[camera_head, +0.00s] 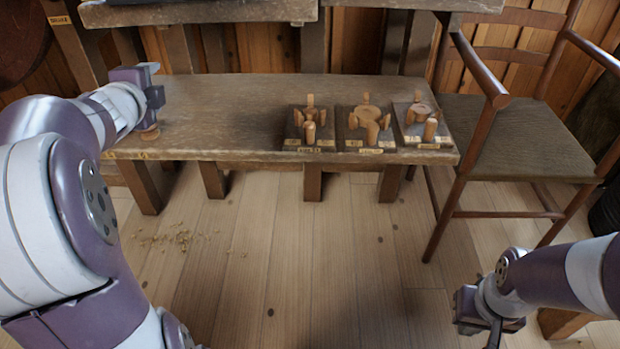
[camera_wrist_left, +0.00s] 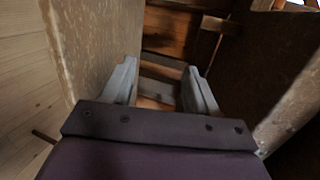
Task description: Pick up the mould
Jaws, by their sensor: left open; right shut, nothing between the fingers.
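I cannot tell for certain which piece is the mould. Three dark boards with turned wooden pieces stand on the right half of the bench: a left one (camera_head: 294,143), a middle one (camera_head: 352,132) and a right one (camera_head: 410,142). A small round wooden piece (camera_head: 149,134) sits at the bench's left front edge, partly hidden by my left arm. My left gripper (camera_head: 153,82) is just above and behind it, open; its spread fingers show in the left wrist view (camera_wrist_left: 160,85), with no held object visible. My right gripper (camera_head: 488,325) is shut and empty, low at the right, away from the bench.
The wooden bench (camera_head: 230,105) is bare between my left gripper and the boards. A raised shelf (camera_head: 205,12) runs behind it. A chair with a brown seat (camera_head: 515,135) stands close to the bench's right end. Shavings (camera_head: 180,238) lie on the open floor.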

